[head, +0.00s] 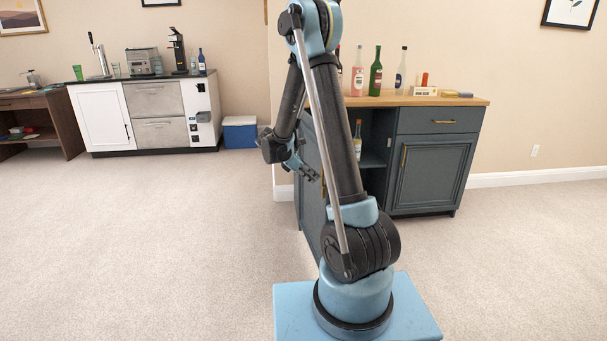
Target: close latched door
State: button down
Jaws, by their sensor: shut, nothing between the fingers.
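The dark blue-grey cabinet (440,121) stands at the right of the middle under a wooden top. Its left door (311,213) appears swung open toward me, partly hidden behind my arm. A small part of a brass handle shows beside my gripper. The opening shows a shelf and a bottle (357,140). The right door (432,174) is closed and has a brass handle. My gripper (314,176) is shut and empty, in front of or beside the left door. I cannot tell whether it touches the door.
Several bottles (376,72) stand on the cabinet top. A white bar counter (103,118), a blue cooler (240,133) and a brown desk (60,118) are at the back left. The carpet is clear on the left and at the front right.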

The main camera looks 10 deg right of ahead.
jog(key=shift+w+d+r, duration=0.1)
jog(key=shift+w+d, duration=0.1)
jog(key=shift+d, duration=1.45)
